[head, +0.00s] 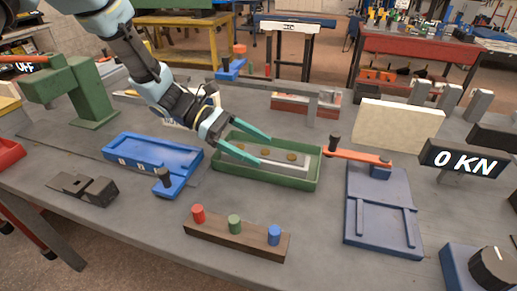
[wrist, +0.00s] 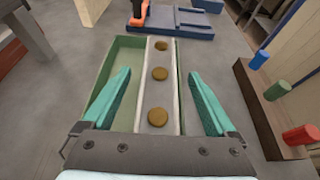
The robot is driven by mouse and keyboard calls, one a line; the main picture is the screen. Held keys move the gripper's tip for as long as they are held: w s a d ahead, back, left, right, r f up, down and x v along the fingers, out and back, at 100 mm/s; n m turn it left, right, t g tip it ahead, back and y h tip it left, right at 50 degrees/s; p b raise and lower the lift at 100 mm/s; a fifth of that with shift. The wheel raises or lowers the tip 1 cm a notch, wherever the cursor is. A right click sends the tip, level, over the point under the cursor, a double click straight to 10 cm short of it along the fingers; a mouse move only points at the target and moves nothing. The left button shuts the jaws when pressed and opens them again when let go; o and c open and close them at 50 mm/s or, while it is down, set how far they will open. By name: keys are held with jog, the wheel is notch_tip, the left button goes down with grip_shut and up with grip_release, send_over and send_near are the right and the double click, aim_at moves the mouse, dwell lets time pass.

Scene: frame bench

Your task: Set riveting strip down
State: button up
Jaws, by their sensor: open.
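The riveting strip (head: 292,163) is a pale grey bar with brass-coloured round rivets along its top. It lies inside a shallow green tray (head: 257,176) on the bench. In the wrist view the strip (wrist: 167,99) runs lengthwise between my fingers, and the green tray (wrist: 121,59) shows on its left side. My gripper (head: 253,150) is open, its teal fingers over the tray. In the wrist view my gripper (wrist: 160,100) has a finger on each side of the strip with visible gaps, touching neither side. The strip's near end is hidden behind my gripper.
A blue fixture (head: 152,160) stands left of the tray, and a blue-grey plate with an orange lever (head: 360,156) stands right. A wooden block (head: 237,237) with red, green and blue pegs is in front. A display (head: 463,160) reads 0 KN. Bare bench separates these.

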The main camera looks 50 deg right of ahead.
jog(key=b+v, duration=0.2)
jog(key=v, duration=0.8)
jog(key=shift+w+r, duration=0.2)
jog(key=shift+w, duration=0.15)
jog(key=shift+a, duration=0.2)
